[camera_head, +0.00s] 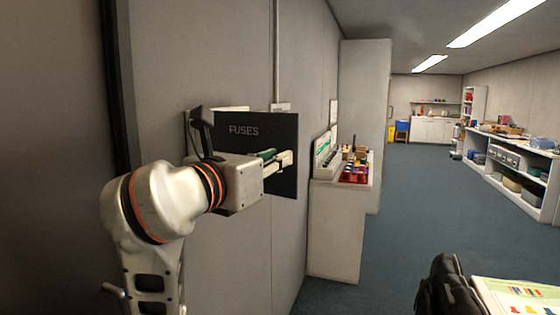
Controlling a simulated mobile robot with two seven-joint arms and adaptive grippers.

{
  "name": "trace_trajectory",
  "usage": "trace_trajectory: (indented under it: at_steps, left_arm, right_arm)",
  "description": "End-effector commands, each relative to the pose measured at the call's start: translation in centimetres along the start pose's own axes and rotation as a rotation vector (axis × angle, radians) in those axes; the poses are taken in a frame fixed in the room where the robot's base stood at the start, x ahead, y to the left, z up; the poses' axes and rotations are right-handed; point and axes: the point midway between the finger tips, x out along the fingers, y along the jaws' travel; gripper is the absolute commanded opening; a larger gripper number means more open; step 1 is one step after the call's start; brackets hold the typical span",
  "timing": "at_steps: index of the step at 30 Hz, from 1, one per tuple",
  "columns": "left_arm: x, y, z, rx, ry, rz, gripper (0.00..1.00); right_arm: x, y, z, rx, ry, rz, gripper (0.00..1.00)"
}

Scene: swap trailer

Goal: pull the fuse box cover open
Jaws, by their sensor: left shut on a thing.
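The dark fuse box cover (245,131), lettered FUSES, stands upright at the left wall. A pale part of the box (231,108) shows behind its top edge. My left gripper (284,164) is in front of the cover's right half, with its fingers shut near the right edge. A green piece (268,154) shows at the fingers and looks like the cover's handle; the exact contact is too small to make out. The gripper body hides the cover's lower left. I cannot tell how far the cover stands from the box. My right gripper does not show.
A pale cabinet (334,235) with small coloured items on top stands beyond the cover. A tall partition (364,110) is behind it. A dark object (447,287) and a table with papers (515,294) are at the lower right. The blue floor (425,195) between is clear.

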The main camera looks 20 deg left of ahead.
Motion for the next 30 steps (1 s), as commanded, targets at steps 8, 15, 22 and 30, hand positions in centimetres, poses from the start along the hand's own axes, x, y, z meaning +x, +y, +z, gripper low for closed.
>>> trace_trajectory:
  at_steps: [8,15,22,30]
  left_arm:
    - [-2.1,0.6,-0.1,-0.001,0.003,-0.113,0.00]
    - [-2.9,0.7,-0.1,0.000,0.003,-0.152,0.00]
    - [-2.9,0.8,-0.1,0.000,0.003,-0.156,0.00]
    - [-2.9,0.8,-0.1,-0.001,0.004,-0.156,0.32]
  right_arm:
    - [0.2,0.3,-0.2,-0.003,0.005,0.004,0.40]
    - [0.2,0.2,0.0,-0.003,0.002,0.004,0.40]
    - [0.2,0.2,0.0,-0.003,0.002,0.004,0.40]
    - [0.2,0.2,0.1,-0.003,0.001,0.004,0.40]
